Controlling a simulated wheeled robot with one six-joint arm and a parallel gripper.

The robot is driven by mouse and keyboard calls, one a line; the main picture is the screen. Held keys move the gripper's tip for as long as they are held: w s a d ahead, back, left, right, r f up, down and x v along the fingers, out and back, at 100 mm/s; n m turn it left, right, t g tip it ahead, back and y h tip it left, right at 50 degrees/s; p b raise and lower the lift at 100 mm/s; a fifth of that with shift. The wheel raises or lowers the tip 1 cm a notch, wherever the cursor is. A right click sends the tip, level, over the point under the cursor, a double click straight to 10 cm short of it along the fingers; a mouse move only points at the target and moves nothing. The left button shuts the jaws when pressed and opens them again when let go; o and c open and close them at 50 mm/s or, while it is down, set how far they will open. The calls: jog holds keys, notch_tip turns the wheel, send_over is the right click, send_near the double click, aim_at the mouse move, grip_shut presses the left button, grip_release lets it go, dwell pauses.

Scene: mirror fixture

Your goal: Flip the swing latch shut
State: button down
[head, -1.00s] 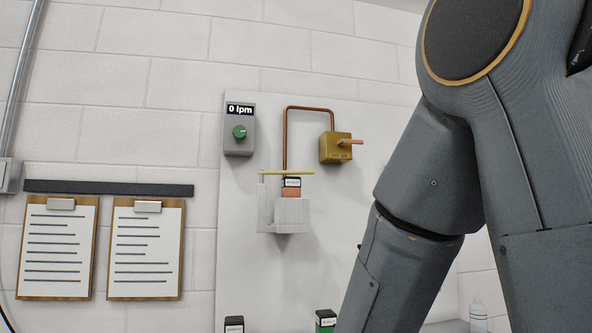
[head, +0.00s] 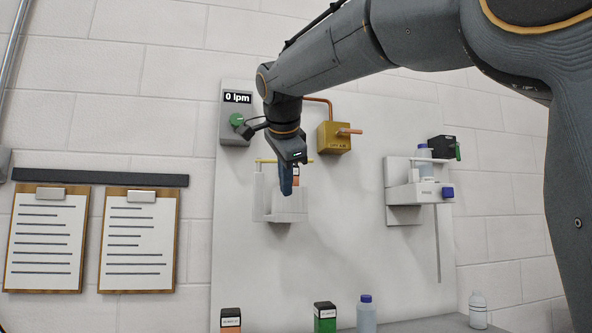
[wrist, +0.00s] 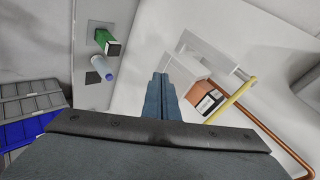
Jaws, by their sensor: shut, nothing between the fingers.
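A white wall bracket (head: 262,205) holds an orange cartridge with a black-and-white label, which also shows in the wrist view (wrist: 203,101). A thin yellow bar (head: 265,161), seemingly the swing latch, runs across the bracket's top; in the wrist view the yellow bar (wrist: 233,100) lies beside the cartridge's labelled end. My gripper (head: 286,188) is shut and empty, pointing down in front of the bracket and hiding part of it and the cartridge. In the wrist view its blue fingertips (wrist: 160,78) are together, left of the cartridge. I cannot tell whether they touch the bracket.
A copper pipe (head: 319,99) runs to a brass valve block (head: 328,138) right of the bracket. A grey box reading 0 lpm (head: 236,98) is upper left. Another holder (head: 404,193) is at right. Below stand a green box (head: 324,317), an orange box (head: 230,318) and a bottle (head: 366,315).

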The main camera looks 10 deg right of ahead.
jog(key=s+r+m+t+h, duration=0.1)
jog(key=s+r+m, duration=0.15)
jog(key=r, duration=0.45)
jog(key=s+r+m+t, duration=0.1)
jog(key=s+r+m, duration=0.15)
jog(key=r, duration=0.45)
jog(key=w+d+r+p+x, duration=0.1)
jog(key=p+x, duration=0.3)
jog(key=x, duration=1)
jog(key=shift+r+p, duration=0.3)
jog(key=shift+r, duration=0.45)
jog(key=shift+w, duration=0.1)
jog(key=shift+w+d, duration=0.3)
jog(key=shift+w, duration=0.15)
jog(key=shift+s+a+b, duration=0.1)
jog(key=shift+b, duration=0.3)
